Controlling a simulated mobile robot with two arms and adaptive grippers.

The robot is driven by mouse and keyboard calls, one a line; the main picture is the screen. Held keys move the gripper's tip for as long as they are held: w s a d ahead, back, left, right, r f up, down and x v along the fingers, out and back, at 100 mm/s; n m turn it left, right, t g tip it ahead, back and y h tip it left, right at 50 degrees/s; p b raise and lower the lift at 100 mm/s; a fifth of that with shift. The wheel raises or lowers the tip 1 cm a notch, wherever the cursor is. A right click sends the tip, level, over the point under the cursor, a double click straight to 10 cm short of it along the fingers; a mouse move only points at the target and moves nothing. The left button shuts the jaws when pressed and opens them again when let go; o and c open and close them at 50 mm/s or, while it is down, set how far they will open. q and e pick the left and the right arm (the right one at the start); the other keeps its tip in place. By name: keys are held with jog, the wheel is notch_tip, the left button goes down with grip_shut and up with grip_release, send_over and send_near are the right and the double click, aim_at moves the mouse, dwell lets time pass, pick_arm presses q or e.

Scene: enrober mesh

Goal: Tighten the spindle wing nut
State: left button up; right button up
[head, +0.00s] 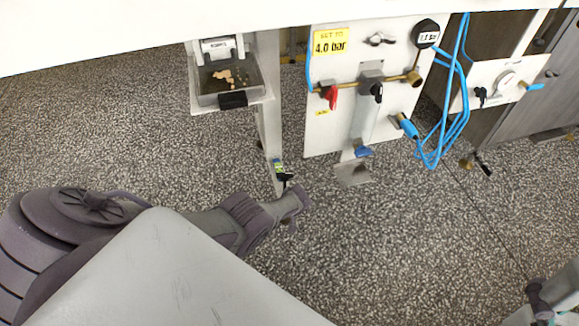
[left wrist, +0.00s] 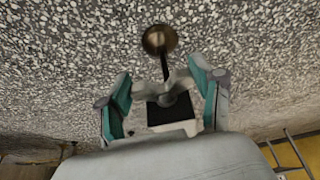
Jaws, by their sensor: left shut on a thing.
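In the left wrist view, my left gripper (left wrist: 164,84) has its two teal-padded fingers on either side of a pale grey winged piece (left wrist: 178,92), which looks like the wing nut. The fingers are shut on it. A dark stem rises from the piece to a brass ball (left wrist: 160,40), and a black square block (left wrist: 170,110) sits beneath it. In the head view, my left gripper (head: 298,197) is at the lower end of the white post (head: 268,135); the nut is too small to make out there. Part of my right arm (head: 540,300) shows at the lower right; its jaw state is unclear.
A white panel (head: 325,130) carries a "4.0 bar" sign (head: 331,41), a red lever (head: 331,97) and brass piping. Blue hoses (head: 440,135) hang to its right. A tray (head: 210,97) with brown crumbs is mounted left of the post. The speckled floor is mostly clear.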

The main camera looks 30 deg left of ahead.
pick_arm(q)
jog(key=shift+a, duration=0.1)
dwell(0.3)
jog(key=o, duration=1.2)
jog(key=shift+c, duration=0.2)
jog(key=shift+d+r, duration=0.1)
jog(key=shift+d, duration=0.1)
jog(key=shift+d+r, duration=0.1)
jog(key=shift+r, duration=0.1)
jog(key=v, duration=0.6)
jog(key=shift+r, duration=0.4)
jog(key=shift+s, duration=0.1)
